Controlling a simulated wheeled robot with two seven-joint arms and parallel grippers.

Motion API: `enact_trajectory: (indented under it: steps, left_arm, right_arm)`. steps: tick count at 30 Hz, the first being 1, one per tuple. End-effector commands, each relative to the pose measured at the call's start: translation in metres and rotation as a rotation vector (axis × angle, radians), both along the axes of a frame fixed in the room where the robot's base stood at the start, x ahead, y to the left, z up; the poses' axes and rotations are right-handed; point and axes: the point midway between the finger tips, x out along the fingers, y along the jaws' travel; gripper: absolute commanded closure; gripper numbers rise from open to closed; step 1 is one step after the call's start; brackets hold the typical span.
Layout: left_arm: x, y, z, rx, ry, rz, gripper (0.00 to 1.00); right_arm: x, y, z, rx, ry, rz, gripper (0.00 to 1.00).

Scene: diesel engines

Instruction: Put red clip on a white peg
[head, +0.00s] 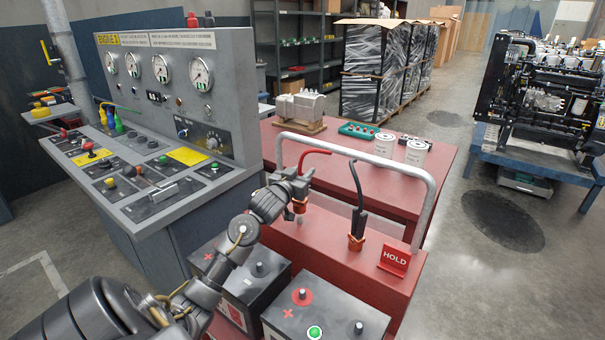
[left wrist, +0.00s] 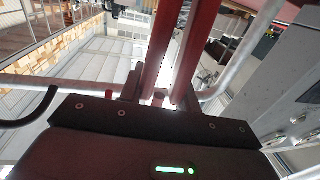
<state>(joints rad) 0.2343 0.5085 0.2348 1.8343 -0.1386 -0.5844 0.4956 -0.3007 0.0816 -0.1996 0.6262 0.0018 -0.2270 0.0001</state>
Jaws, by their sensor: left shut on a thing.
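My left gripper (head: 295,188) is shut on the red clip (head: 300,205), whose copper-coloured jaws point down. A red cable arches to the right from the clip. In the left wrist view the clip's red handles (left wrist: 154,45) stand between my fingers (left wrist: 160,92). A short white peg (head: 299,221) shows on the red cart ledge (head: 325,237), just below the clip's jaws; whether they touch is unclear. A black clip (head: 357,229) stands upright on the same ledge to the right, its copper jaws hiding what is under it. My right gripper is not in view.
Two black batteries (head: 326,315) with posts stand in front of the ledge. A grey tube handle (head: 432,200) arches over the cart behind the clips. A red HOLD sign (head: 394,260) stands at right. A grey gauge console (head: 180,90) is at left.

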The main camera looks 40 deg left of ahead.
Motion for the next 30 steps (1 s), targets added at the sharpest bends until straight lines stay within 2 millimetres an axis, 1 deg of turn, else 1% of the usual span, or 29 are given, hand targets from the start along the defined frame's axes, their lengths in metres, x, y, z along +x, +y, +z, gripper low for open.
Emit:
enact_trajectory:
  steps: [1,5,9,18,29,30]
  left_arm:
    - [0.000,0.000,-0.006,0.001,-0.003,0.000,1.00]
    - [0.000,0.000,-0.015,0.001,-0.003,0.000,1.00]
    - [0.000,0.000,-0.023,-0.001,-0.001,0.000,1.00]
    - [0.000,0.000,-0.040,0.000,-0.001,0.000,1.00]
    - [0.000,0.000,-0.042,0.000,-0.002,0.000,1.00]
    - [0.000,0.000,-0.042,0.000,-0.002,0.000,0.64]
  right_arm:
    - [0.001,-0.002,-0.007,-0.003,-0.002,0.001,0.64]
    - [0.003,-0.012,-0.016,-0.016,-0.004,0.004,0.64]
    - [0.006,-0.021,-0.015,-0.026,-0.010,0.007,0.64]
    - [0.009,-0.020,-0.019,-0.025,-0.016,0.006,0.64]
    - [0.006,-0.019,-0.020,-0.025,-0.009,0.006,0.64]
    - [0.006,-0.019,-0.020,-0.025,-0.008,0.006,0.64]
